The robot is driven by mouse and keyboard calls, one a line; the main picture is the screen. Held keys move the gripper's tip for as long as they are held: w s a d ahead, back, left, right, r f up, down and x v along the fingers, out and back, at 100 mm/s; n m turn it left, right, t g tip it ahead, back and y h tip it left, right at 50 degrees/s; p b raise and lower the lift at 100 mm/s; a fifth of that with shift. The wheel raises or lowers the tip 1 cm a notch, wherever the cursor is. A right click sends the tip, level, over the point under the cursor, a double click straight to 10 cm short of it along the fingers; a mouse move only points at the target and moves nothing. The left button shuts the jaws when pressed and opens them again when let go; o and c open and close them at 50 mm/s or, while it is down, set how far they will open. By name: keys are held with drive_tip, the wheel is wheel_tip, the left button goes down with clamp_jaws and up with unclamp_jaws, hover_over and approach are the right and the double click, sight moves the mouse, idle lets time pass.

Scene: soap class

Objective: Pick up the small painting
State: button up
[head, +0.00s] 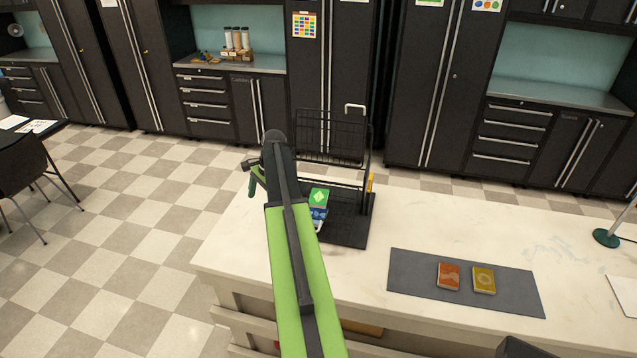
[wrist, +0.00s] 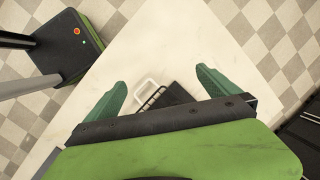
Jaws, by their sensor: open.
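I cannot pick out a small painting with certainty. Two small flat pieces, one orange-red (head: 448,276) and one yellow (head: 484,280), lie side by side on a dark grey mat (head: 410,272) on the white counter in the head view. My gripper (head: 256,178) is over the counter's far left part, beside a black wire rack (head: 335,140), well away from the mat. In the wrist view my gripper (wrist: 165,85) has its green fingers spread with nothing held. The rack's white handle (wrist: 146,92) shows below and between them.
Green (head: 319,197) and blue boxes sit on the rack's black base, partly behind my arm. A green-based stand (head: 607,238) and a white sheet lie at the counter's right. Bare counter (head: 480,225) lies behind the mat. Dark cabinets line the back wall.

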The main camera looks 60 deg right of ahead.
drive_tip(key=s+d+r+m+p, duration=0.1)
drive_tip(key=s+d+r+m, duration=0.15)
drive_tip(key=d, duration=0.35)
drive_tip(key=s+d+r+m+t+p, duration=0.1)
drive_tip(key=s+d+r+m, duration=0.1)
drive_tip(key=s+d, duration=0.3)
drive_tip(key=s+d+r+m+p, duration=0.2)
drive_tip(key=d, duration=0.5)
drive_tip(key=m+t, duration=0.1)
drive_tip(key=m, duration=0.3)
approach(320, 197)
drive_tip(key=f+b, duration=0.1)
drive_tip(key=b, duration=0.6)
drive_tip(key=w+f+b, duration=0.1)
drive_tip(key=b, duration=0.2)
drive_tip(key=shift+w+a+f+h+b, duration=0.15)
drive_tip(key=shift+a+f+h+b, duration=0.15)
drive_tip(key=shift+a, duration=0.1)
drive_tip(key=shift+w+f, duration=0.15)
drive_tip(key=b+x, duration=0.5)
drive_tip(key=shift+s+f, duration=0.1)
drive_tip(key=shift+s, duration=0.1)
drive_tip(key=c, duration=1.1)
